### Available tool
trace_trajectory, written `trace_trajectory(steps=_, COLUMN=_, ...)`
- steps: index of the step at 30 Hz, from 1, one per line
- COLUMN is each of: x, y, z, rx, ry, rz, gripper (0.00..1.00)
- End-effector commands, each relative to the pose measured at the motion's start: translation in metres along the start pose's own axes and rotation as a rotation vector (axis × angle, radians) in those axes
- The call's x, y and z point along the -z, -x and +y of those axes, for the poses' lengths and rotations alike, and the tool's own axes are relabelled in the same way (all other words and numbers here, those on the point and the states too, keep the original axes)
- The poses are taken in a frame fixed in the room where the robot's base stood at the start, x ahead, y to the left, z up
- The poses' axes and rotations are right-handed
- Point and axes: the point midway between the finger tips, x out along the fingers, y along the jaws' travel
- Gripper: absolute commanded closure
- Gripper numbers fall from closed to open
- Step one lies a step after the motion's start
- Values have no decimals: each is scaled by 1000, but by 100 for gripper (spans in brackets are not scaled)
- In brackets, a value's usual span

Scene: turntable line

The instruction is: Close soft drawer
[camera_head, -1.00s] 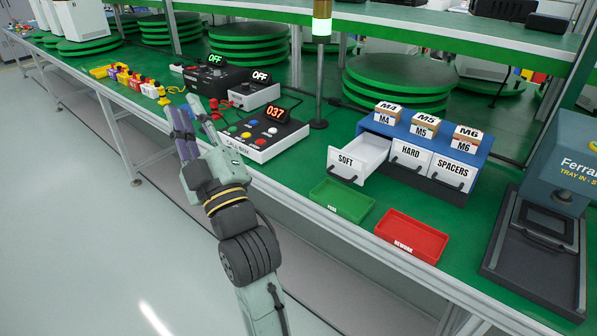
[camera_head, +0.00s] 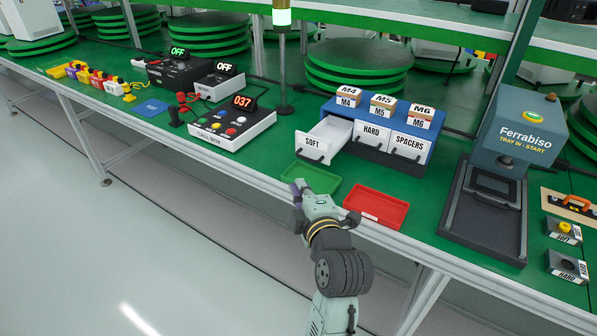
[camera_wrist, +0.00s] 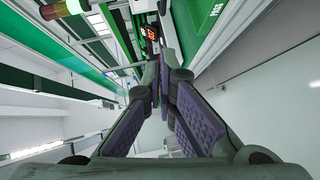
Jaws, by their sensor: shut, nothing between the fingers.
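The soft drawer (camera_head: 319,145) is a white drawer labelled SOFT at the left of a blue cabinet (camera_head: 374,123). It is pulled out, its inside visible from above, with a dark handle on its front. The HARD and SPACERS drawers beside it sit flush. My gripper (camera_head: 299,190) is in front of the soft drawer, near the table's front edge and by the green tray (camera_head: 325,179), apart from the drawer. In the wrist view its purple-padded fingers (camera_wrist: 167,100) come close together with nothing visible held. The soft drawer is not clearly visible there.
A red tray (camera_head: 376,207) lies right of the green tray. A call box (camera_head: 233,129) stands to the left, with a signal pole (camera_head: 284,75) behind. A Ferrabiso press (camera_head: 500,150) stands right. Boxes marked M4, M5 and M6 sit on the cabinet.

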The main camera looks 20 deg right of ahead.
Motion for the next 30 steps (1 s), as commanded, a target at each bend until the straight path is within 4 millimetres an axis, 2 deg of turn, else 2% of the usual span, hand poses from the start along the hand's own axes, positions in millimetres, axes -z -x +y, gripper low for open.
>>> trace_trajectory(steps=1, x=-1, y=-4, z=-7, rx=-4, ry=6, rz=2, gripper=100)
trace_trajectory(steps=12, x=0, y=-14, z=-6, rx=-6, ry=1, rz=-9, gripper=100)
trace_trajectory(steps=14, x=2, y=-27, z=3, rx=2, ry=-5, rz=-6, gripper=100)
trace_trajectory(steps=23, x=1, y=-91, z=2, rx=2, ry=-3, rz=-7, gripper=100)
trace_trajectory(steps=25, x=-10, y=-98, z=3, rx=0, ry=-6, rz=-11, gripper=100)
trace_trajectory(steps=30, x=-24, y=-111, z=2, rx=-1, ry=-3, rz=-9, gripper=100)
